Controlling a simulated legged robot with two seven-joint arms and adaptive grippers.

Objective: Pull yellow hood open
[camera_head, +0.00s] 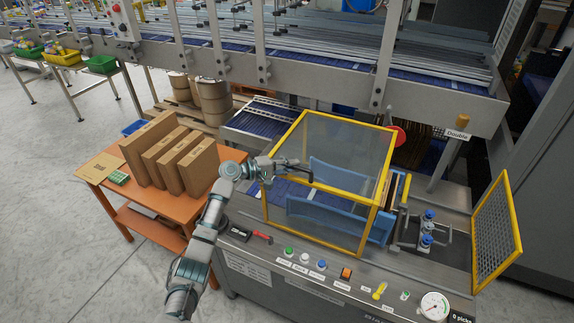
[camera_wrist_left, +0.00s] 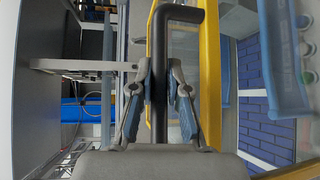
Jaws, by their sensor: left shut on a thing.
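The yellow hood (camera_head: 318,113) is a box of yellow frame bars with clear panels, standing over the machine's conveyor. It looks closed over blue guides inside it. A black bar handle (camera_head: 309,174) sticks out at its left side. In the left wrist view the handle (camera_wrist_left: 160,70) runs between my fingers and bends right at its top, with a yellow frame bar (camera_wrist_left: 209,70) just right of it. My left gripper (camera_head: 300,167) is shut on the handle; it also shows in the left wrist view (camera_wrist_left: 160,95). My right gripper is not in view.
An orange table (camera_head: 165,203) with several flat brown cartons (camera_head: 158,150) stands at the left. The machine's front panel (camera_head: 330,272) carries buttons and a gauge. A yellow-framed mesh guard (camera_head: 495,232) stands at the right. A steel conveyor rail (camera_head: 330,65) crosses behind.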

